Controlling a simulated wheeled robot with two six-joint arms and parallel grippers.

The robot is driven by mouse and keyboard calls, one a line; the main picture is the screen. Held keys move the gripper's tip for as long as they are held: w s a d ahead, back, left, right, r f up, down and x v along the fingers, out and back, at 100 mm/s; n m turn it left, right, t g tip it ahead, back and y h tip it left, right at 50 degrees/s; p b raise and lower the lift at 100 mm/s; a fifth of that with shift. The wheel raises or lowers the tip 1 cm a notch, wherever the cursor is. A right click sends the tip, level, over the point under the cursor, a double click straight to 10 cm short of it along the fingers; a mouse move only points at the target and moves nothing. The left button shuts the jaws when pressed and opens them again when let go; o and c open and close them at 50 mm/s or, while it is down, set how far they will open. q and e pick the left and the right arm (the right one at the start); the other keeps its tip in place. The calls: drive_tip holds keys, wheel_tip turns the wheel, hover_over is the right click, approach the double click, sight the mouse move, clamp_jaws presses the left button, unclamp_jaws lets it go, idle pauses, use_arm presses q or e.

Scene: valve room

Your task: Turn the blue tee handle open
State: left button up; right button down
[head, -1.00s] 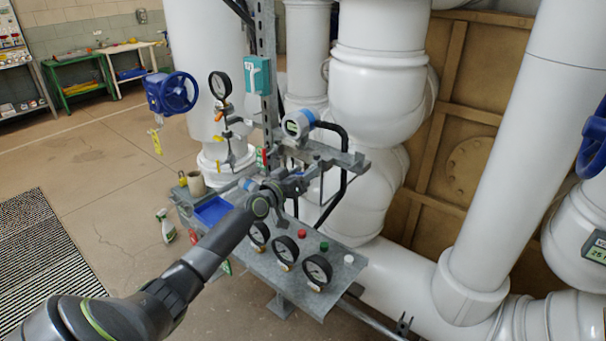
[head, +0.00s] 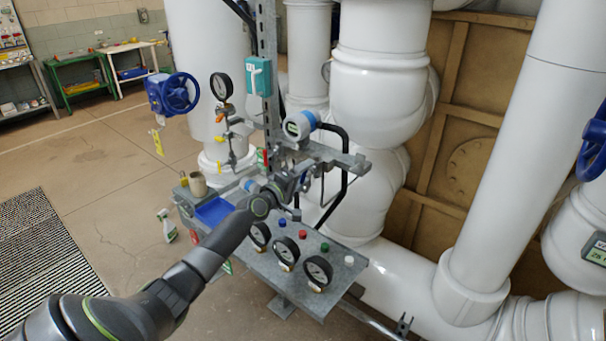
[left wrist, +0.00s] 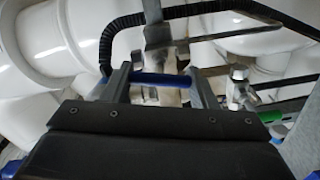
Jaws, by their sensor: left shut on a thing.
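The blue tee handle (left wrist: 150,78) shows in the left wrist view as a short blue bar across the front of a metal valve body. My left gripper (left wrist: 160,84) is shut on it, one finger at each end of the bar. In the head view, my left gripper (head: 302,179) is at the pipework above the gauge panel, and the blue handle cannot be made out there behind the gripper and wrist. My right gripper is in neither view.
A sloped panel (head: 335,296) with gauges and coloured buttons lies just below my left wrist. A blue-capped transmitter (head: 299,125) and a black bent pipe (head: 345,180) are close by. In the left wrist view, a green handle (left wrist: 270,116) is at the right.

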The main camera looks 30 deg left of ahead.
use_arm(q)
drive_tip(key=shift+f+n, duration=0.1)
drive_tip(key=shift+n, duration=1.4)
drive_tip(key=o, duration=1)
drive_tip(key=shift+s, duration=0.1)
drive_tip(key=s+p, duration=0.1)
drive_tip(key=s, duration=0.4)
drive_tip(key=s+a+p, duration=0.1)
drive_tip(key=s, duration=0.5)
drive_tip(key=s+p, duration=0.1)
drive_tip(key=s, duration=0.5)
drive_tip(key=shift+s+a, duration=0.1)
drive_tip(key=shift+a, duration=0.1)
